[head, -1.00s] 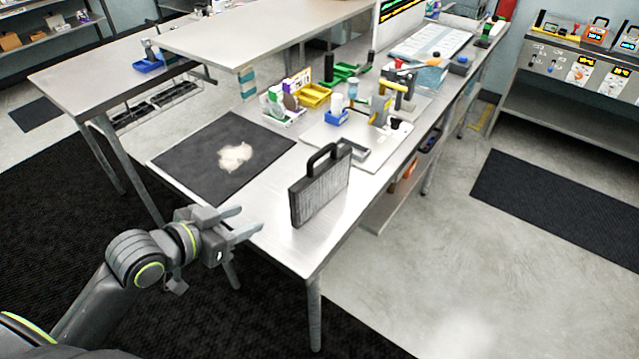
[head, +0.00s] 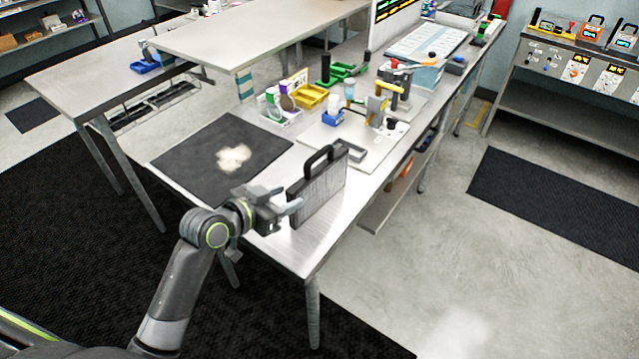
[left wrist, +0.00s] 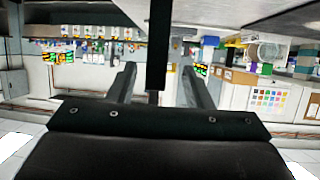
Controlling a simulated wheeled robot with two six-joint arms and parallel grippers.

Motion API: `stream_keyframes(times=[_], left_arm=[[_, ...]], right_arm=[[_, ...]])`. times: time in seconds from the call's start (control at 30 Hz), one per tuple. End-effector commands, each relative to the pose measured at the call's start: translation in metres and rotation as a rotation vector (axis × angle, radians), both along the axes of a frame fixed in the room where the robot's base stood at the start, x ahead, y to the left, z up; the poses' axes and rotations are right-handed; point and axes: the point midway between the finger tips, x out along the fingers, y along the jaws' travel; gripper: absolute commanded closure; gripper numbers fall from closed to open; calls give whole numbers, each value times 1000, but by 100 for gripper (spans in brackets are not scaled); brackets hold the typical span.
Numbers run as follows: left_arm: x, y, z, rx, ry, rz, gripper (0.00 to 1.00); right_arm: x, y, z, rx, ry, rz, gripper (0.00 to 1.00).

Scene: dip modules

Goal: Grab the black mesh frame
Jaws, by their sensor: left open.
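The black mesh frame (head: 318,192) stands upright on the metal workbench, its dark handle on top and its grey mesh face turned toward the front right. My left gripper (head: 287,200) is open at the frame's near left edge, with its fingers pointing at it. In the left wrist view the frame is a dark vertical bar (left wrist: 160,45) seen edge-on, lined up between the two open fingers (left wrist: 158,88). I cannot tell whether the fingers touch it. My right gripper is not in view.
A dark mat (head: 222,158) with a whitish clump (head: 233,158) lies left of the frame. A grey board (head: 330,150) with a clamp-like tool lies behind it. Bins and bottles stand farther back. The bench's front corner is clear.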

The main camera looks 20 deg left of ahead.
Motion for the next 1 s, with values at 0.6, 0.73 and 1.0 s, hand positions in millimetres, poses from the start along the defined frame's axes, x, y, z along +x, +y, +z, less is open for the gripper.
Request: stream_keyframes(times=[0.6,0.73,1.0], left_arm=[[44,-25,-19,0,1,0,55],[48,-27,-21,0,0,0,55],[48,-27,-22,0,0,0,62]], right_arm=[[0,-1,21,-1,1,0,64],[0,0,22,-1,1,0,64],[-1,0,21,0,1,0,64]])
